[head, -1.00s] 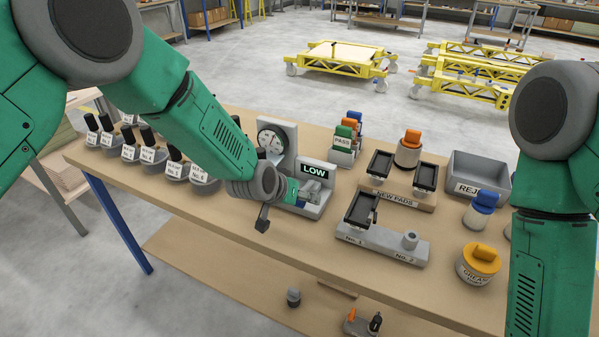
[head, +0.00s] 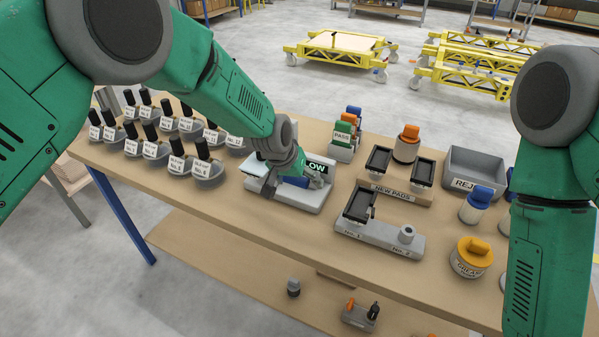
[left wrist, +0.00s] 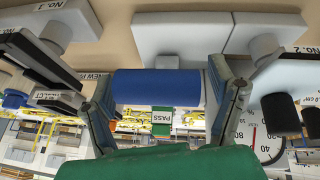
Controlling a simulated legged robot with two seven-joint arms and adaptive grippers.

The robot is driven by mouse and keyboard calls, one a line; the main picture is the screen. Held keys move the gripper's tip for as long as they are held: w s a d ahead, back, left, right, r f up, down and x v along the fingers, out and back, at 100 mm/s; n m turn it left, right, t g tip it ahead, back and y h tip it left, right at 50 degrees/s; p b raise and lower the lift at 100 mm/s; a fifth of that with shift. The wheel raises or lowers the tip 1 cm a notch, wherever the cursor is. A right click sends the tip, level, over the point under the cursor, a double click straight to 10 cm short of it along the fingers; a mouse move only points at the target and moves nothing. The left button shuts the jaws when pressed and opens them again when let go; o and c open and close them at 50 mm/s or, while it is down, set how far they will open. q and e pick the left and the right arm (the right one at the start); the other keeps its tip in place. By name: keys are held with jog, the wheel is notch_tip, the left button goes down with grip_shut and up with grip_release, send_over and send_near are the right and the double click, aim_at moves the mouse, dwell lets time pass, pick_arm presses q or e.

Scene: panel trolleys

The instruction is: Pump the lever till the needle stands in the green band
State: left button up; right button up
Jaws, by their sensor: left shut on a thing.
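My left gripper (head: 305,178) is at the pump unit, whose grey base (head: 312,206) stands on the workbench. In the left wrist view, its two fingers (left wrist: 165,95) are shut across a blue cylindrical grip (left wrist: 155,86), the lever's handle. A little of this blue also shows in the head view (head: 293,182). My forearm hides the gauge in the head view. My right gripper is out of view.
Several black-capped, labelled pieces (head: 178,160) stand left of the pump. A pad holder marked No. 1 and No. 2 (head: 378,237), a NEW PADS stand (head: 396,193), a grey reject bin (head: 475,168) and a yellow-topped grease pot (head: 471,258) stand to the right.

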pick_arm(q)
jog(key=shift+s+f+t+b, duration=0.35)
jog(key=shift+f+t+b, duration=0.15)
jog(key=shift+f, duration=0.1)
jog(key=shift+s+a+f+t+h+b, duration=0.2)
jog(key=shift+f+t+h+b, duration=0.3)
jog(key=shift+t, duration=0.2)
